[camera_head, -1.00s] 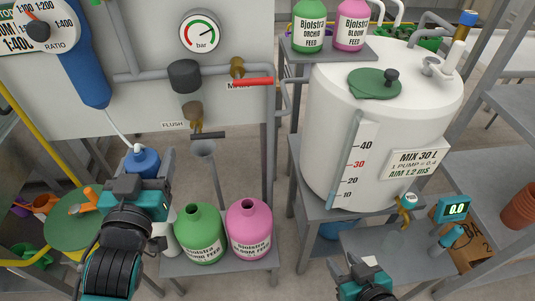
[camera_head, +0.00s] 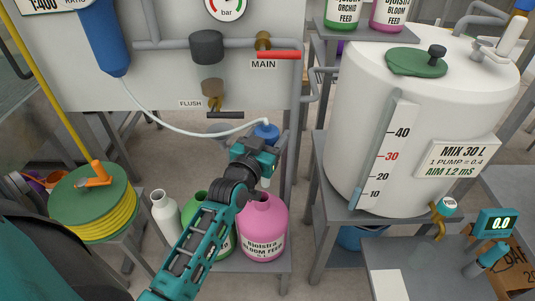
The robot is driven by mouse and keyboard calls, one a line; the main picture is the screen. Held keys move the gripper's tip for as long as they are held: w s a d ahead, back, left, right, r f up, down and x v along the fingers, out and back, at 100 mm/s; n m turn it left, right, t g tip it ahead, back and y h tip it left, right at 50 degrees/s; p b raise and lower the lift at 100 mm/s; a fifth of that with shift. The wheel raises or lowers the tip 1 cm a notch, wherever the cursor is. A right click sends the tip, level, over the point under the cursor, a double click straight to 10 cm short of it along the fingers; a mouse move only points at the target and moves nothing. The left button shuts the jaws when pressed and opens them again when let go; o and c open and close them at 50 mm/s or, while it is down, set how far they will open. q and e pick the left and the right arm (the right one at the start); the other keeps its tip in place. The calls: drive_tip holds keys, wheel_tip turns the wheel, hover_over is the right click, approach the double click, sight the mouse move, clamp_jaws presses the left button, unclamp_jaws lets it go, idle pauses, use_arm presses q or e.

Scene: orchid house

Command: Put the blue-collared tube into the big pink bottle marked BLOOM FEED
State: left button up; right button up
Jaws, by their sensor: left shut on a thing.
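The blue-collared tube (camera_head: 266,132) is in my left gripper (camera_head: 264,150), which is shut on it. Its blue collar shows above the jaws, and a pale lower piece shows below them. The big pink bottle (camera_head: 263,233) marked BLOOM FEED stands upright on a low grey shelf, just below the gripper. The tube's lower end is close to the bottle's neck, partly behind the gripper; I cannot tell whether it is inside the mouth. My right gripper is not in view.
A green bottle (camera_head: 227,240) stands left of the pink one, mostly behind my left arm. A small white bottle (camera_head: 165,213) is further left. A white hose (camera_head: 180,127) runs from the blue injector (camera_head: 101,38) to the collar. The white tank (camera_head: 355,110) stands at right.

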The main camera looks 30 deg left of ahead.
use_arm(q)
wheel_tip(320, 180, down, 7)
drive_tip(key=w+a+n+y+b, duration=0.1)
drive_tip(key=a+b, duration=0.1)
drive_tip(key=b, duration=0.3)
drive_tip(key=shift+w+a+b, duration=0.2)
drive_tip(key=shift+a+b, duration=0.15)
drive_tip(key=shift+f, duration=0.35)
idle(0.3)
drive_tip(key=shift+f, duration=0.3)
